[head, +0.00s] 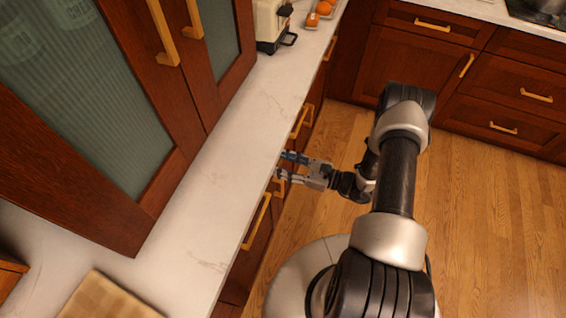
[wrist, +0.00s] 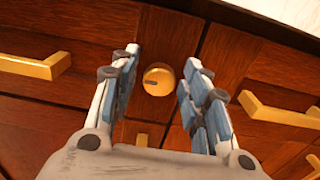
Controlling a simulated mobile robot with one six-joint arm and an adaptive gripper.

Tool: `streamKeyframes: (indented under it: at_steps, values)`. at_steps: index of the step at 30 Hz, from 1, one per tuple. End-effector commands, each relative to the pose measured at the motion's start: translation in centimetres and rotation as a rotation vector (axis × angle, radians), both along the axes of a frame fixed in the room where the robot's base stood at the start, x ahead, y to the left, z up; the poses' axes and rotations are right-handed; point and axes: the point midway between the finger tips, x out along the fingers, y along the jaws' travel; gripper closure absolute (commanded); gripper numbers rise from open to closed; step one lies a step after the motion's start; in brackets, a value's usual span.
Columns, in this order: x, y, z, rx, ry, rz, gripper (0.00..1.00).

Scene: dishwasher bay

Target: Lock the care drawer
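A round gold knob (wrist: 160,79) with a short dark mark, roughly level and left of its middle, sits on a narrow dark-wood front in the wrist view. This looks like the lock of the care drawer, but no label shows. My gripper (wrist: 164,62) is open, with its blue-padded fingers to the left and right of the knob and a gap on both sides. In the head view my gripper (head: 281,166) is at the counter's front edge, facing the cabinet fronts; the knob is hidden there.
Gold bar handles flank the knob on the left (wrist: 35,66) and right (wrist: 275,111); a smaller handle (wrist: 141,140) is below it. The pale countertop (head: 215,190) overhangs above. A toaster (head: 270,22) stands at the back. The wood floor (head: 470,220) is clear.

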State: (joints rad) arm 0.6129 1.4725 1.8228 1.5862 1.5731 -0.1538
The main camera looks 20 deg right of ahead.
Motion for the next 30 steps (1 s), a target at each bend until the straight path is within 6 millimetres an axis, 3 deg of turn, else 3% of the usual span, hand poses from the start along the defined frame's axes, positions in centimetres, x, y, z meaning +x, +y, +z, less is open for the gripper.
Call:
streamKeyframes:
  at_steps: [17,30]
  values:
    - [-0.03,0.0,-0.02,0.0,0.0,0.001,0.99]
    - [-0.44,-0.01,-0.01,0.007,0.01,0.0,1.0]
